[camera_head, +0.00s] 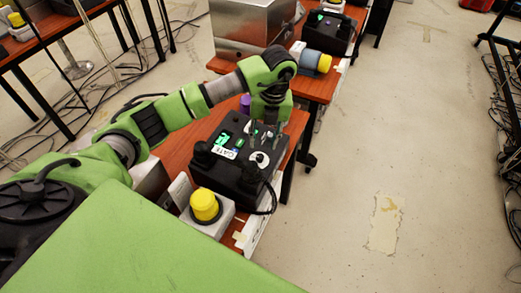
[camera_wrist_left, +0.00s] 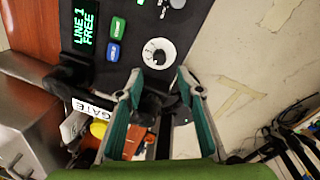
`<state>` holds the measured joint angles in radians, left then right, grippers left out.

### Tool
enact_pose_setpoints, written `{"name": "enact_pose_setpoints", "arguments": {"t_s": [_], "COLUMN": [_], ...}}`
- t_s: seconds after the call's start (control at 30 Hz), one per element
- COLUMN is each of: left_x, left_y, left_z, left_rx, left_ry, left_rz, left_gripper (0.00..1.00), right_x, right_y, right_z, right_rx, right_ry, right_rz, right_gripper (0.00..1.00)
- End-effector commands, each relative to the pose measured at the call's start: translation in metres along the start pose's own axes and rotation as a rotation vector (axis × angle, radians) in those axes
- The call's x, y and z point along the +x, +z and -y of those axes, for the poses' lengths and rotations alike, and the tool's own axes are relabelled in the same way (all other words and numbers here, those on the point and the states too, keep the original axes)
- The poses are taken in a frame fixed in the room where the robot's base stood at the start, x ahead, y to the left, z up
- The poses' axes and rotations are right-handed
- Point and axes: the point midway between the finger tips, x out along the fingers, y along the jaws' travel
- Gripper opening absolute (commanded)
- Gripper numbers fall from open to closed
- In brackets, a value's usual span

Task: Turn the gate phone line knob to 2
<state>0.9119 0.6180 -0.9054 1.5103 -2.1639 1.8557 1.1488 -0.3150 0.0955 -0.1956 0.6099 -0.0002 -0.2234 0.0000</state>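The black gate phone (camera_head: 228,178) stands on a red-brown table in the head view, with a "GATE" label (camera_wrist_left: 92,108) in the left wrist view. Its line knob has a white round dial (camera_wrist_left: 171,55) with a dark centre; the same dial shows in the head view (camera_head: 260,160). The pointer's number is too small to read. The green display (camera_wrist_left: 84,28) reads "LINE 1 FREE". My left gripper (camera_wrist_left: 160,75) is open, with its fingertips apart at the dial's near edge in the wrist view. Nothing is between them. My right gripper is not in view.
A black cable hangs at the table's right edge. A metal box (camera_head: 245,28) and another phone (camera_head: 330,28) stand on a farther table.

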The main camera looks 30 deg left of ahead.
Motion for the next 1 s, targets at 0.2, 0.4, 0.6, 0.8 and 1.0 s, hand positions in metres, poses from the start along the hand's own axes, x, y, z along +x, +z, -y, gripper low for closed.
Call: {"name": "enact_pose_setpoints", "arguments": {"t_s": [0.2,0.4,0.6,0.8,1.0], "left_x": [0.043,0.065,0.07,0.07,0.07], "left_y": [-0.001,0.0,0.0,0.0,0.0], "left_z": [-0.001,0.0,0.0,0.001,0.001], "left_rx": [-0.001,0.0,0.001,0.001,0.001], "left_ry": [0.002,0.0,-0.001,-0.001,-0.001], "left_rz": [-0.003,-0.001,0.001,0.001,0.001], "left_gripper": [0.34,0.34,0.34,0.26,0.0], "right_x": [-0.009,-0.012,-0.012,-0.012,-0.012], "right_y": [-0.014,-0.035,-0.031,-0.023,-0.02], "right_z": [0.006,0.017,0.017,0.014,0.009], "right_rx": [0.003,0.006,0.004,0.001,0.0], "right_ry": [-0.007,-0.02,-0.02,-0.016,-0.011], "right_rz": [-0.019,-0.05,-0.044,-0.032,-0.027], "right_gripper": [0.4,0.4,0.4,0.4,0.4]}}
